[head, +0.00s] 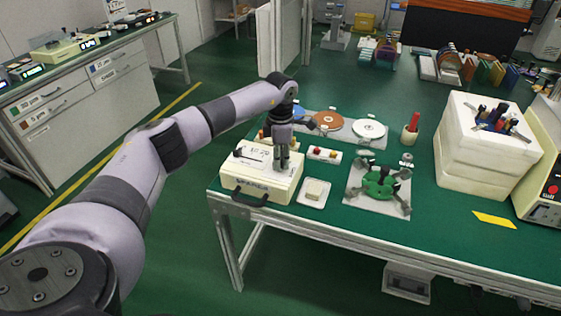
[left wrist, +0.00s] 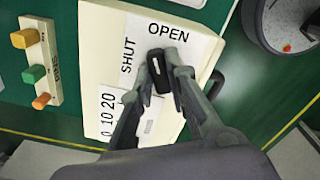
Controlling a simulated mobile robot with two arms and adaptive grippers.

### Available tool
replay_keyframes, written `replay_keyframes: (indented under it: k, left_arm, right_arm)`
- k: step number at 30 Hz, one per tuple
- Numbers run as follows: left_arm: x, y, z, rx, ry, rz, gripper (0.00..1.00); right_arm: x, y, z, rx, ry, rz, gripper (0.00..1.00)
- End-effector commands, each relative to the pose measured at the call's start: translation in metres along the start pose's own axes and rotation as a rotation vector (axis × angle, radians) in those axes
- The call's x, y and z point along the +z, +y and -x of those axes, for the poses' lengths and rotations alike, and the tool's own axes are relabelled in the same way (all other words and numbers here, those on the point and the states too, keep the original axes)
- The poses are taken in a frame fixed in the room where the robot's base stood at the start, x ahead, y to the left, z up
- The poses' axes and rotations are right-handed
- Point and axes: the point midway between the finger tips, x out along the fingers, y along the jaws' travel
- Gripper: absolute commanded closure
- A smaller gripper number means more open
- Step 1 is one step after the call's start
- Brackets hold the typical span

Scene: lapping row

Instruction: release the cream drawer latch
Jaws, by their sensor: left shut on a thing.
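The cream drawer unit (head: 232,170) sits at the near left corner of the green bench, its dark handle (head: 249,197) on the front. My left gripper (head: 282,166) points down onto its top. In the left wrist view, the fingers of my left gripper (left wrist: 160,72) are closed around a small black latch (left wrist: 160,76) on the cream top (left wrist: 100,20). A label (left wrist: 185,45) beside it reads OPEN and SHUT; the latch's upper end lies near these words. The fingers hide part of the latch. My right gripper is not in view.
A button strip (head: 324,154), a small white tray (head: 313,194) and a plate with a green fixture (head: 380,183) stand to the right. Discs (head: 328,121) lie behind. A white foam box (head: 485,150) stands further right. The bench's front edge is close.

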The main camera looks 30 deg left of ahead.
Motion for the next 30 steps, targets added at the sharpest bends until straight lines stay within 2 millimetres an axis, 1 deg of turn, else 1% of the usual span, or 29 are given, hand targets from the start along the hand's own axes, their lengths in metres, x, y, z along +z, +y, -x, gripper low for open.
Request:
replay_keyframes:
  k: [6, 15, 21, 30]
  left_arm:
    - [0.0, 0.001, 0.0, 0.004, -0.003, -0.193, 1.0]
    - [0.0, 0.001, 0.001, 0.005, -0.003, -0.394, 1.0]
    - [0.001, 0.001, 0.002, 0.004, -0.004, -0.469, 1.0]
    - [0.001, 0.001, 0.002, 0.004, -0.004, -0.506, 1.0]
  right_arm:
    - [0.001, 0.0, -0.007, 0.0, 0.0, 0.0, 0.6]
    - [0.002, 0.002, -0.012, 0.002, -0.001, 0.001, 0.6]
    - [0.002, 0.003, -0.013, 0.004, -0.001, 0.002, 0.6]
    - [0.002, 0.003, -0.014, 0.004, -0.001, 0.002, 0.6]
